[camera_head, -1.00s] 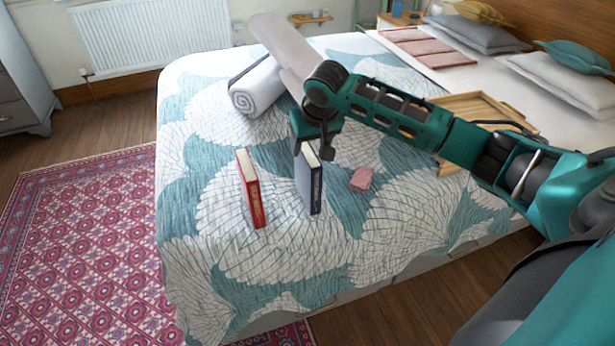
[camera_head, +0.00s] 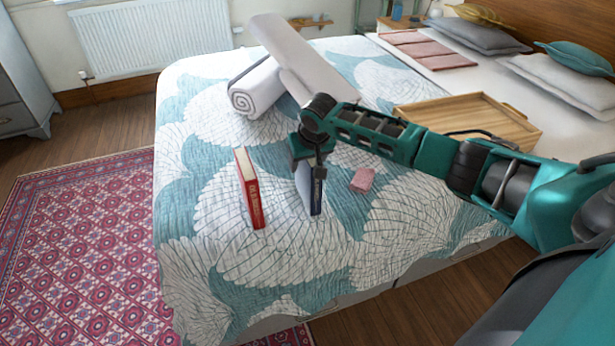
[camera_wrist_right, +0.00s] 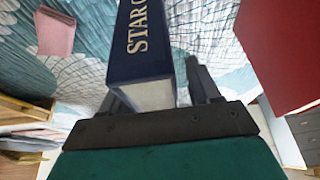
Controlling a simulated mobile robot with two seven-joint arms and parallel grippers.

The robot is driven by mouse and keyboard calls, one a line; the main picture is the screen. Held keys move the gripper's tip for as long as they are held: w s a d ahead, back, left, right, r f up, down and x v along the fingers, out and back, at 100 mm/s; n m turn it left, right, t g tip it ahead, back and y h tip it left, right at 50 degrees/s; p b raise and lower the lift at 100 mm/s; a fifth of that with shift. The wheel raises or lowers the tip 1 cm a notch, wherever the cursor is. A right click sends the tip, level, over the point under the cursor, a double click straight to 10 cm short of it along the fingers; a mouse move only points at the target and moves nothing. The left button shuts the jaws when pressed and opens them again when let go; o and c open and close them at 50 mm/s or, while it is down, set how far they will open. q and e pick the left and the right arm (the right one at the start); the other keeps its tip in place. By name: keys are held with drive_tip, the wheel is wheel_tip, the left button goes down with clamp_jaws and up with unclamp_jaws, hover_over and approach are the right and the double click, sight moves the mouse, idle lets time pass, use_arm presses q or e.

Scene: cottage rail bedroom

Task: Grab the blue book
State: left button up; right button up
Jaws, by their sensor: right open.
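The blue book (camera_head: 317,192) stands upright on the patterned bedspread, its upper part hidden behind my right gripper (camera_head: 308,167) in the head view. The right gripper is open and pointing down at the top of the book. In the right wrist view the dark blue book (camera_wrist_right: 145,45), with gold letters on its spine, reaches up between the two spread fingers. I cannot tell whether either finger touches it. My left gripper is not in view.
A red book (camera_head: 251,188) stands upright to the left of the blue one. A rolled white towel (camera_head: 257,90) and a wooden tray (camera_head: 520,137) lie further back. The bedspread in front is clear.

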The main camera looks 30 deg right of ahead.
drive_tip(key=shift+f+p, duration=0.25)
drive_tip(key=shift+p, duration=0.05)
idle(0.6)
clamp_jaws()
idle(0.5)
